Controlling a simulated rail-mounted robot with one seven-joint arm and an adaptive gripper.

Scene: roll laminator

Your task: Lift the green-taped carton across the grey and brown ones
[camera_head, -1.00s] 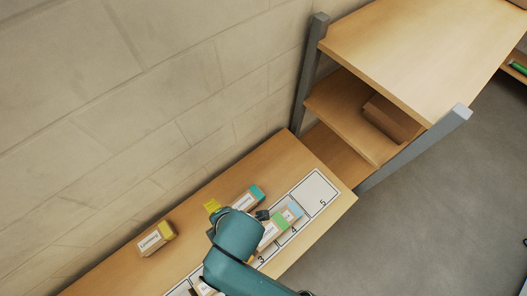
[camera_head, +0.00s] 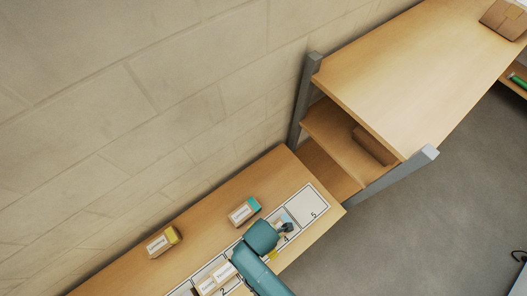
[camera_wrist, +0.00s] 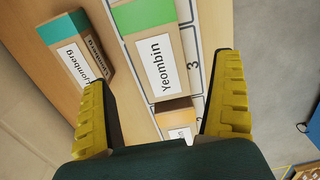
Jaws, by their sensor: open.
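The green-taped carton (camera_wrist: 160,60), labelled "Yeombin", lies in the wrist view between my gripper's yellow fingers and beyond them, beside a printed 3. My gripper (camera_wrist: 160,85) is open, its fingers spread to either side, with nothing held. A brown-orange-taped carton (camera_wrist: 176,115) sits nearer, low between the fingers and partly cut off by my gripper's body. I cannot make out a grey-taped carton.
A teal-taped carton (camera_head: 243,211), near the left finger in the wrist view (camera_wrist: 80,55), and a yellow-taped carton (camera_head: 163,242) stand off the strip on the table. Cell 5 (camera_head: 309,207) is empty. A wooden shelf (camera_head: 385,75) with grey posts stands beyond.

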